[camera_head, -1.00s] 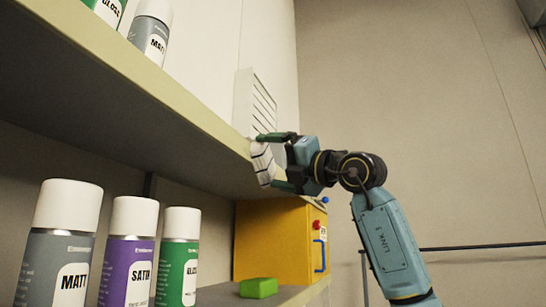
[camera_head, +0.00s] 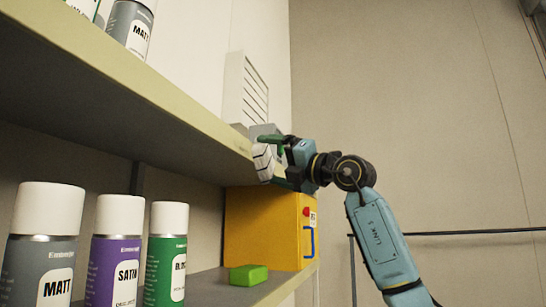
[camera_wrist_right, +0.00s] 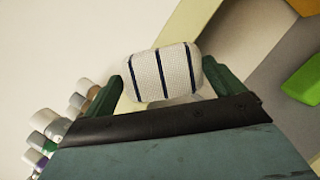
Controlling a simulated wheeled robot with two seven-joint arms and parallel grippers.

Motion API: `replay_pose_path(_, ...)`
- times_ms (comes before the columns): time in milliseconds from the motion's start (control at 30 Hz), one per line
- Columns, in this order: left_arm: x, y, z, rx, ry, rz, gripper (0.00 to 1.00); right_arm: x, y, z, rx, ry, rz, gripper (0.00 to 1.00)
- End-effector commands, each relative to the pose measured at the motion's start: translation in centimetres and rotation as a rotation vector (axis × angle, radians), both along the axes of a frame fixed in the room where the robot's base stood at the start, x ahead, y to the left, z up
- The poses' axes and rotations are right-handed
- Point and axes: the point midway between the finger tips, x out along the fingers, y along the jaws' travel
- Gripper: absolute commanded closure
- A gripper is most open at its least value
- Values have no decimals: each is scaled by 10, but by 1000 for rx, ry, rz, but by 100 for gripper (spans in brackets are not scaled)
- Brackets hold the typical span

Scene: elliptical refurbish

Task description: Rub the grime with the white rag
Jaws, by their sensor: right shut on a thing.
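The white rag (camera_head: 264,162) with dark stripes is in my right gripper (camera_head: 272,162), beside the front edge of the upper shelf (camera_head: 150,108). In the right wrist view the rag (camera_wrist_right: 162,72) sits between the two green fingers, which are shut on it. I cannot tell whether the rag touches the shelf edge. No grime can be made out for certain. A grey patch shows just behind the fingers, but I cannot tell what it is. My left gripper is not in view.
Spray cans (camera_head: 112,255) stand at the left on the lower shelf, and more stand on the upper shelf. A yellow box (camera_head: 262,228) and a green block (camera_head: 248,275) are on the lower shelf. A white vent (camera_head: 245,90) is on the wall. Free room lies to the right.

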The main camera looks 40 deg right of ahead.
Motion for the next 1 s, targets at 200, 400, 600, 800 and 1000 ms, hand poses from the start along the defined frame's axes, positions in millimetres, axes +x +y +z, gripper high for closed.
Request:
replay_pose_path(200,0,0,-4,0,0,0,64,-5,11,-1,-3,0,1,24)
replay_pose_path(400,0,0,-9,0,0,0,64,-13,27,-1,-3,-1,2,24)
replay_pose_path(600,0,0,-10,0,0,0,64,-16,33,0,-1,0,1,24)
replay_pose_path(800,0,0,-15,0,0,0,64,-22,46,-1,-3,-1,4,24)
replay_pose_path(1000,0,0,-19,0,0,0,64,-29,60,-1,-3,0,3,24)
